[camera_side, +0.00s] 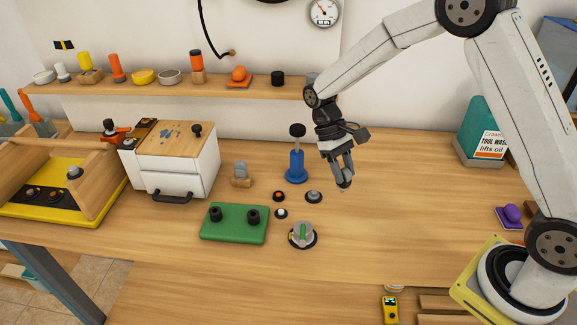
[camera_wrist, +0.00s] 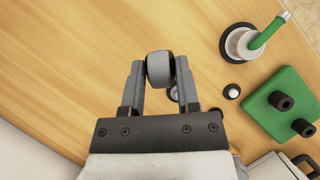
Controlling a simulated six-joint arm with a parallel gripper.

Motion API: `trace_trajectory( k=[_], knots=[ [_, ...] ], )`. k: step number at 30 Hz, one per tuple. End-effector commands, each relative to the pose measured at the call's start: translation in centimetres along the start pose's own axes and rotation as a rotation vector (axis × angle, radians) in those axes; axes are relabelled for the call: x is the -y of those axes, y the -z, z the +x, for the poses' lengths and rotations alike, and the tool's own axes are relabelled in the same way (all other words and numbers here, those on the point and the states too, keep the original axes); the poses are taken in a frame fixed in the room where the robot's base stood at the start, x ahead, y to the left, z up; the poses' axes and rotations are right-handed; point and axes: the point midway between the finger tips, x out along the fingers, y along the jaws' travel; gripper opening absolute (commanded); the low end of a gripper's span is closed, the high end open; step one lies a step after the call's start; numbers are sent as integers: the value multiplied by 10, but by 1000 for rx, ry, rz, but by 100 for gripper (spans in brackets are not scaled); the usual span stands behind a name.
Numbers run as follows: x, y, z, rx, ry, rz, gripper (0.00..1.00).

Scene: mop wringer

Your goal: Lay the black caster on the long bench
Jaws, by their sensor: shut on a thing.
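My gripper (camera_side: 343,180) is shut on the black caster (camera_wrist: 160,69), a small dark wheel with a lighter grey face. In the wrist view the caster sits between the two grey fingertips. In the side view it is small and mostly hidden by the fingers. The long bench (camera_side: 400,225) is a wooden surface below. My gripper points down and holds the caster above it, right of the blue stand; the exact gap is hard to tell.
A blue stand with a black knob (camera_side: 296,168), several small round buttons (camera_side: 314,197), a grey round base with a green handle (camera_side: 303,235) and a green block with black knobs (camera_side: 234,223) stand left of my gripper.

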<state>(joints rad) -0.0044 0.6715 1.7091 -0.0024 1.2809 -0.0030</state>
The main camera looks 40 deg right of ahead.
Motion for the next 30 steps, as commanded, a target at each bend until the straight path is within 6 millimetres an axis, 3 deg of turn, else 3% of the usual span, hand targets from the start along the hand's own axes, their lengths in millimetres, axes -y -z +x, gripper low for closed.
trace_trajectory(
  k=[8, 19, 30],
  knots=[
    [11, -28, -5, -4, -45, -77, 0],
    [29, -96, -4, -9, -152, -263, 0],
    [33, -166, 12, -6, -264, -458, 0]
  ],
)
